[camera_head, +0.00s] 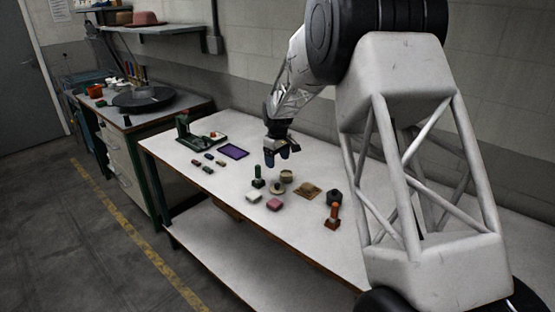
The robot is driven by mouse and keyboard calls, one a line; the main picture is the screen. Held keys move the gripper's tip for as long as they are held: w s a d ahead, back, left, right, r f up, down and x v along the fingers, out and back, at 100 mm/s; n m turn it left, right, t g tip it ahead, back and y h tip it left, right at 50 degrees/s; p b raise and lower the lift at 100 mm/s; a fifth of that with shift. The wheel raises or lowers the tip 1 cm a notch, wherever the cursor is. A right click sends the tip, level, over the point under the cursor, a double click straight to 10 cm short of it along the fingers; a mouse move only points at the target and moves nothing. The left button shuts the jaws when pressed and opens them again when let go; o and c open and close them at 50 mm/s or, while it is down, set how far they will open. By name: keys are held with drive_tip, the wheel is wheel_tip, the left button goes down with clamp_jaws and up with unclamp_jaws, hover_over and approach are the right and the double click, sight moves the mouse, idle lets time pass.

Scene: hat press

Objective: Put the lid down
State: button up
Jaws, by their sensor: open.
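A small tan round pot (286,176) stands on the white worktable (330,262). Just in front of it is a low round piece with a dark top (277,188), which may be the lid; it is too small to be sure. My gripper (277,158) hangs above these two, pointing down. Its dark fingers are apart and I see nothing held between them. The gripper appears clear of the pot, though the exact height is hard to tell.
Close around stand a dark green stamp (258,178), a cream block (253,197), a pink block (274,204), a brown square (307,189), a dark pot-like piece (334,196) and an orange stamp (332,217). Farther left are a purple pad (233,151) and a green press (184,128).

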drive_tip(key=s+d+r+m, duration=0.1)
drive_tip(key=s+d+r, duration=0.2)
drive_tip(key=s+r, duration=0.45)
drive_tip(key=s+d+r+m+t, duration=0.15)
drive_tip(key=s+r, duration=0.25)
drive_tip(key=s, duration=0.6)
drive_tip(key=s+d+r+m, duration=0.25)
drive_tip(key=s+r, duration=0.25)
drive_tip(key=s, duration=0.4)
drive_tip(key=s+d+f+m, duration=0.1)
drive_tip(key=s+d+m, duration=0.1)
drive_tip(key=s, duration=1.4)
drive_tip(key=s+d+m+t, duration=0.1)
drive_tip(key=s+d+m, duration=0.1)
drive_tip(key=s, duration=1.3)
drive_tip(key=shift+s+d+f, duration=0.35)
drive_tip(key=shift+s+f, duration=0.05)
